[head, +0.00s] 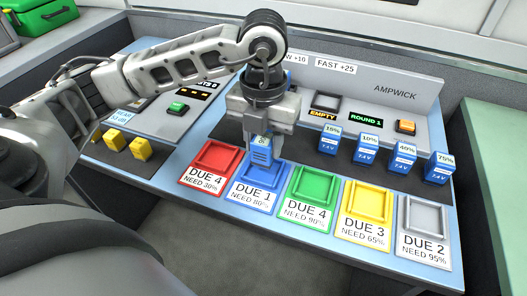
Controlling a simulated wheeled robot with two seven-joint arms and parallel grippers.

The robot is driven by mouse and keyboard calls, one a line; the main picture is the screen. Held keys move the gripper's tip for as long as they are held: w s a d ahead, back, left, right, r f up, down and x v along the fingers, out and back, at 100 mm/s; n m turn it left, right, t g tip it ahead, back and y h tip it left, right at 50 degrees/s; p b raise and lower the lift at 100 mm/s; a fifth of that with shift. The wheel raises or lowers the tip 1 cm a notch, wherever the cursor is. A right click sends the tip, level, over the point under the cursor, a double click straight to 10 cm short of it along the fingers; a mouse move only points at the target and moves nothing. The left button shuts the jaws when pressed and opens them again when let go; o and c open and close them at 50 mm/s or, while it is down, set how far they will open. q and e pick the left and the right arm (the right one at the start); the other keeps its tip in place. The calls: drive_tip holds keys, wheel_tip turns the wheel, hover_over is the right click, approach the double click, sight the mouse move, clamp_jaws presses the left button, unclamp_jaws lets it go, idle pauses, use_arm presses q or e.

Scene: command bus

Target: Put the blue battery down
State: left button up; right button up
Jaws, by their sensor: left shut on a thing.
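My left gripper (264,138) reaches down from the upper middle and is shut on a blue battery (261,154). The battery is upright, at or just above the blue tray (243,180) labelled "DUE 1 NEED 80%". I cannot tell whether it touches the tray. The gripper hides the battery's top and part of its label. My right gripper is not in view.
Red (194,176), green (293,206), yellow (347,213) and grey (402,229) trays flank the blue one. Several blue batteries (370,149) stand in a row behind them, before the AMPWICK panel (420,103). Yellow blocks (141,150) stand at left.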

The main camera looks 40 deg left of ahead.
sight(263, 154)
use_arm(q)
wheel_tip(263, 154, down, 3)
drive_tip(key=shift+r, duration=0.1)
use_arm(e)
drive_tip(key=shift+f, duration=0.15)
use_arm(q)
drive_tip(key=shift+f, duration=0.3)
drive_tip(key=o, duration=1.1)
drive_tip(key=shift+r, duration=0.45)
wheel_tip(263, 154, up, 11)
drive_tip(key=shift+f+p, duration=0.1)
drive_tip(key=shift+p, duration=0.45)
drive_tip(key=shift+r, duration=0.45)
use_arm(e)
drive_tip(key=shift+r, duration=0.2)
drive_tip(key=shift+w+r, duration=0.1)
